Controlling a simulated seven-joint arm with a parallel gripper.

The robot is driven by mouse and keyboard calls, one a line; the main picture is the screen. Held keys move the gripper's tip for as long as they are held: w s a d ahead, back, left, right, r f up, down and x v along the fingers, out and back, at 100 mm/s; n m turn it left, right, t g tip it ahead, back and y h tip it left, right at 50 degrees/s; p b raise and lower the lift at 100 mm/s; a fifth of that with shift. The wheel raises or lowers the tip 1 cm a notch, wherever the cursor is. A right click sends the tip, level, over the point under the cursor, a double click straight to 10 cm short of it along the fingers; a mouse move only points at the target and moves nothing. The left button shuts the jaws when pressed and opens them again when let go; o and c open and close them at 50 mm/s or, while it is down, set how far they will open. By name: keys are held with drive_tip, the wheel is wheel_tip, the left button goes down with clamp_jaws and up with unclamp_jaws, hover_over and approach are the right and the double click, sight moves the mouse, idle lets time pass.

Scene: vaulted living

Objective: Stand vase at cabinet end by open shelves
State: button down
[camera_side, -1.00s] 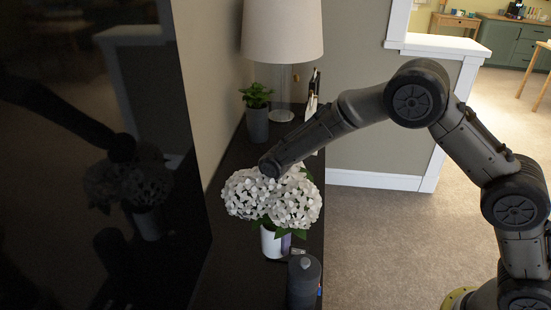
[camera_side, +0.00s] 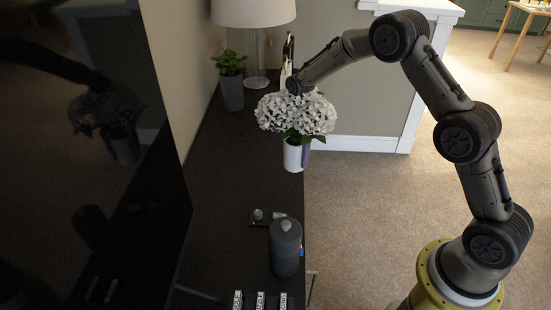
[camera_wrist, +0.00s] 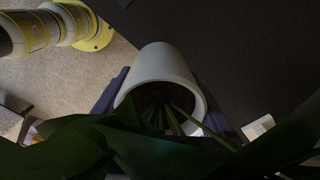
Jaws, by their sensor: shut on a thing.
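The vase is a white pot (camera_side: 292,157) with a bunch of white flowers (camera_side: 297,114) and green leaves. It is upright over the right edge of the long dark cabinet (camera_side: 225,165); I cannot tell whether its base touches the top. My gripper (camera_side: 306,152) is shut on the vase, mostly hidden behind pot and flowers in the side view. In the wrist view, the pale pot (camera_wrist: 165,62) sits between the dark fingers of my gripper (camera_wrist: 160,100), with leaves covering the lower part. I cannot make out open shelves.
A lamp (camera_side: 252,12), potted plant (camera_side: 231,80) and upright items (camera_side: 288,60) stand at the cabinet's far end. A dark cylinder (camera_side: 286,248), small items (camera_side: 268,216) and lettered blocks (camera_side: 260,300) are near. The top between plant and cylinder is mostly clear.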

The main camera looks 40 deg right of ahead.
drive_tip(key=w+f, duration=0.3)
drive_tip(key=w, duration=0.1)
drive_tip(key=w+f, duration=0.3)
drive_tip(key=shift+w+d+f, duration=0.2)
drive_tip(key=shift+w+f, duration=0.35)
drive_tip(key=shift+f, duration=1.55)
drive_tip(key=shift+f, duration=0.1)
unclamp_jaws()
drive_tip(key=shift+f, duration=0.1)
wheel_tip(320, 180, up, 12)
drive_tip(key=shift+r, duration=0.25)
